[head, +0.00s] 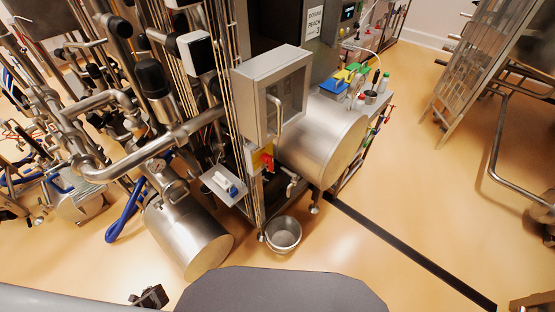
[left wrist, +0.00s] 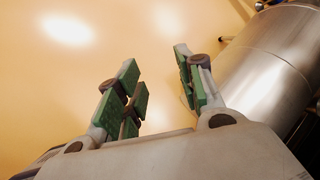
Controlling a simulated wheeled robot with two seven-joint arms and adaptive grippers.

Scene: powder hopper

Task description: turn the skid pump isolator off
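The skid pump isolator (head: 267,159) is a small red and yellow switch on the skid frame, below the grey steel cabinet in the head view. Its handle position is too small to tell. My left gripper (head: 150,297) shows dark at the bottom left of the head view, low and well apart from the isolator. In the left wrist view my left gripper (left wrist: 160,85) has its green-padded fingers spread, with nothing between them. A dark piece at the bottom right corner of the head view appears to be my right gripper (head: 532,302), mostly cut off.
A steel cabinet (head: 272,92) with a handle and a horizontal steel tank (head: 325,142) stand around the isolator. A steel bucket (head: 283,234) and a steel motor cylinder (head: 188,232) sit in front. Pipes crowd the left.

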